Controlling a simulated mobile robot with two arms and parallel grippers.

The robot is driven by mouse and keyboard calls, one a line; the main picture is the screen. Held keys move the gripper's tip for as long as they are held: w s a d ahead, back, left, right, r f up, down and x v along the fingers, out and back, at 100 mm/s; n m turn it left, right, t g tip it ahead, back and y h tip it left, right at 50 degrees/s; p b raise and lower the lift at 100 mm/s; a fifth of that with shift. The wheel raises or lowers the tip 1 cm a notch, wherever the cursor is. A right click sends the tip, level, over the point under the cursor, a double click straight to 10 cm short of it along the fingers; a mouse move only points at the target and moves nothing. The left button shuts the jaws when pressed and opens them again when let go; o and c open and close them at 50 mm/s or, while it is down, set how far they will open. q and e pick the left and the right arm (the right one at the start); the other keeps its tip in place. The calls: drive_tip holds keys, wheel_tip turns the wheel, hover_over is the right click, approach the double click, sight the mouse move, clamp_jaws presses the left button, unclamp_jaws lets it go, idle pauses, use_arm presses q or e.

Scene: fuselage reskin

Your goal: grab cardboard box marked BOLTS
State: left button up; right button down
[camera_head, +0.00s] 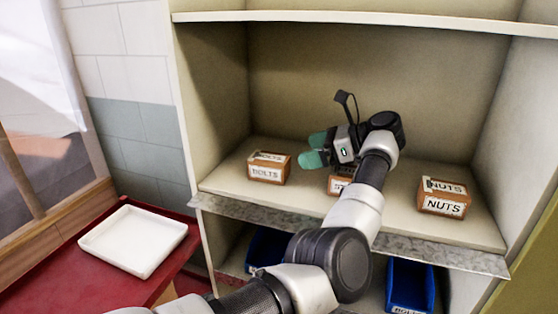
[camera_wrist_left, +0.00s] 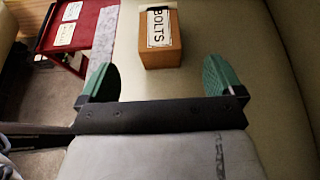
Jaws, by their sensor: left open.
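The cardboard box marked BOLTS (camera_head: 267,169) sits on the left part of the middle shelf in the head view. In the left wrist view the BOLTS box (camera_wrist_left: 161,40) stands ahead of the fingers, roughly between their lines, and apart from them. My left gripper (camera_head: 312,150) is open and empty above the shelf, to the right of the BOLTS box; its two green fingers also show in the left wrist view (camera_wrist_left: 162,82). My right gripper is in neither view.
A box marked NUTS (camera_head: 444,198) stands at the right of the shelf (camera_head: 400,222). Another box (camera_head: 340,184) is mostly hidden behind my arm. Blue bins (camera_head: 409,285) stand below. A white tray (camera_head: 133,240) lies on a red surface (camera_head: 75,278) at left.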

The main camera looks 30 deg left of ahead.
sight(274, 158)
use_arm(q)
drive_tip(key=shift+a+f, duration=0.1)
drive_tip(key=shift+a, duration=0.3)
drive_tip(key=p+x, duration=0.1)
drive_tip(key=x, duration=0.1)
drive_tip(key=p+x, duration=0.1)
drive_tip(key=shift+s+a, duration=0.35)
drive_tip(key=shift+s+a+f, duration=0.15)
drive_tip(key=shift+a+f, duration=0.1)
drive_tip(key=shift+a, duration=0.35)
drive_tip(key=p+x, duration=0.2)
drive_tip(key=x, duration=0.2)
drive_tip(key=shift+a+p, duration=0.15)
drive_tip(key=shift+p, duration=0.25)
drive_tip(key=shift+a+f, duration=0.25)
drive_tip(key=shift+d, duration=0.1)
drive_tip(key=shift+c, duration=1.8)
drive_tip(key=shift+r, duration=0.1)
drive_tip(key=c, duration=0.9)
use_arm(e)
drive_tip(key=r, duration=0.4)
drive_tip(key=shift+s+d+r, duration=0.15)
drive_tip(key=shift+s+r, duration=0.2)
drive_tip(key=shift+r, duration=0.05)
